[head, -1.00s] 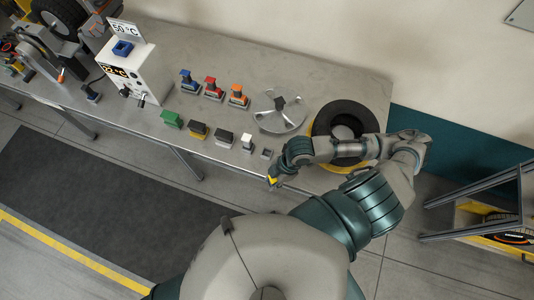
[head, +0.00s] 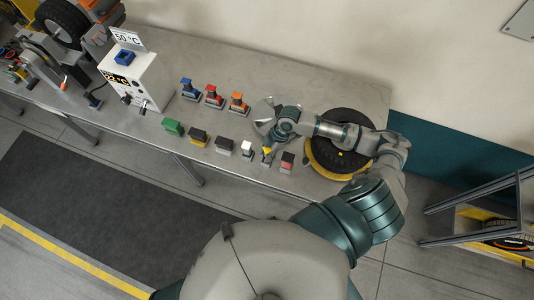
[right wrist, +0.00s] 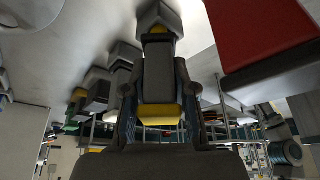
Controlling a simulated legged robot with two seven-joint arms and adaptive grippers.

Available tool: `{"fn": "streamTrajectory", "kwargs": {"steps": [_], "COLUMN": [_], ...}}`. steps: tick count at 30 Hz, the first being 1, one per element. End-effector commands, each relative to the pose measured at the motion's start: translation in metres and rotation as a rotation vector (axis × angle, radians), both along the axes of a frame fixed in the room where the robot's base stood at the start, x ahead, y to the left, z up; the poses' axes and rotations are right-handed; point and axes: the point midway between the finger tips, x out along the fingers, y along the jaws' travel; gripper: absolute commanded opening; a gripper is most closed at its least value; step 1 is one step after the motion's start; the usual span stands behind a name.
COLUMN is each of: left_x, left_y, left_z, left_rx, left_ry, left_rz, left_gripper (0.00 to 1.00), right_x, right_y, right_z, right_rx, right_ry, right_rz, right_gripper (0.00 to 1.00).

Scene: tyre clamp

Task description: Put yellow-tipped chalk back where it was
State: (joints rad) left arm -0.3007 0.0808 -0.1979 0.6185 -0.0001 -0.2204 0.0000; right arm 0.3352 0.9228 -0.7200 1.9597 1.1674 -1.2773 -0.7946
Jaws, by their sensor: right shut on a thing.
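My right gripper (head: 267,154) is over the near edge of the bench, between a white-topped block and a red-topped block. It is shut on the yellow-tipped chalk (head: 266,151), whose yellow part shows small between the fingers. In the right wrist view the fingers (right wrist: 158,108) sit on both sides of a grey piece with a yellow part (right wrist: 160,114). Another bit of yellow and a grey block (right wrist: 158,15) show beyond it. I cannot tell whether the chalk touches that block. My left gripper is not in view.
The red-topped block (head: 287,161) is close on the right, the white-topped block (head: 247,147) on the left.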

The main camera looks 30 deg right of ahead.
Motion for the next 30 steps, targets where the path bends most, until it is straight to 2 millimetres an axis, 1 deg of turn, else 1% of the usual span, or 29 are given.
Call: {"fn": "streamTrajectory", "kwargs": {"steps": [1, 2, 5, 10, 16, 17, 18, 19, 27, 30], "left_x": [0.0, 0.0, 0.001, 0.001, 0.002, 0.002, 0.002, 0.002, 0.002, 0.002], "left_y": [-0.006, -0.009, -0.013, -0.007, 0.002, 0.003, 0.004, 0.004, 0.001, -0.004], "left_z": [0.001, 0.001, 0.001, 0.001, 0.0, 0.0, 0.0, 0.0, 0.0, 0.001], "left_rx": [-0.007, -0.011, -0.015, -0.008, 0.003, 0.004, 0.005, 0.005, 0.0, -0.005], "left_ry": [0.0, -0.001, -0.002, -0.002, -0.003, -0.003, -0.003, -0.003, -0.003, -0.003], "left_rz": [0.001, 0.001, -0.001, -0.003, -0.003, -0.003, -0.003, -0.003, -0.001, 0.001], "left_gripper": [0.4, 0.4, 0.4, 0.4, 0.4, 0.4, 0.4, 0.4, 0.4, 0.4], "right_x": [0.0, 0.0, 0.001, 0.0, 0.0, 0.0, 0.0, 0.0, 0.0, 0.0], "right_y": [0.0, 0.0, 0.002, 0.003, 0.0, -0.001, -0.001, -0.001, 0.0, 0.0], "right_z": [-0.007, -0.009, -0.011, -0.011, -0.018, -0.018, -0.018, -0.018, -0.017, -0.013], "right_rx": [-0.001, -0.002, -0.004, -0.005, -0.002, -0.002, -0.002, -0.002, -0.002, -0.002], "right_ry": [0.001, 0.001, -0.002, -0.001, -0.001, -0.001, -0.001, -0.001, -0.001, -0.003], "right_rz": [-0.003, -0.002, -0.001, -0.001, -0.002, -0.002, -0.002, -0.002, -0.002, -0.001], "right_gripper": [0.0, 0.0, 0.0, 0.0, 0.0, 0.34, 0.44, 0.51, 0.51, 0.51]}}
